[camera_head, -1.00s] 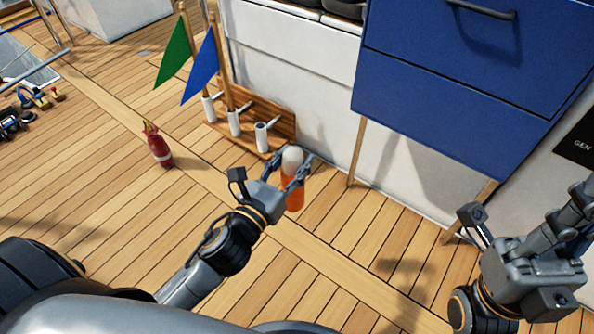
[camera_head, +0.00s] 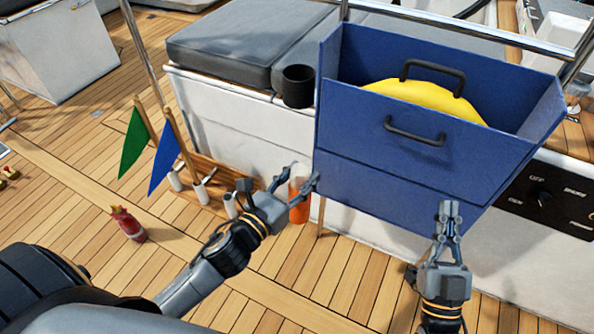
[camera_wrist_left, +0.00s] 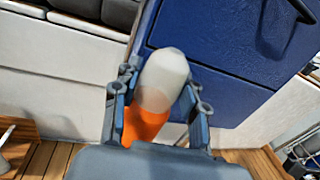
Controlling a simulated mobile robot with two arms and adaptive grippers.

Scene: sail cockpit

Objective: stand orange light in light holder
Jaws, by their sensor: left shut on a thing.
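The orange light (camera_head: 299,212), an orange cylinder with a whitish rounded top, is between the fingers of my left gripper (camera_head: 303,180), which is shut on it. It is roughly upright in front of the white bench wall, near the blue box's lower left corner. In the left wrist view the light (camera_wrist_left: 163,82) stands between both fingers, its lower end hidden by the gripper. My right gripper (camera_head: 449,206) points upward in front of the blue box; its fingers look close together, but its opening is unclear. I cannot pick out the light holder for sure.
The blue box (camera_head: 375,160) holds a yellow thing (camera_head: 425,97). A black cup-like holder (camera_head: 298,88) sits at the bench edge. A wooden rack (camera_head: 207,205) with white tubes bears green and blue flags. A red bottle-like thing (camera_head: 127,224) stands on the deck.

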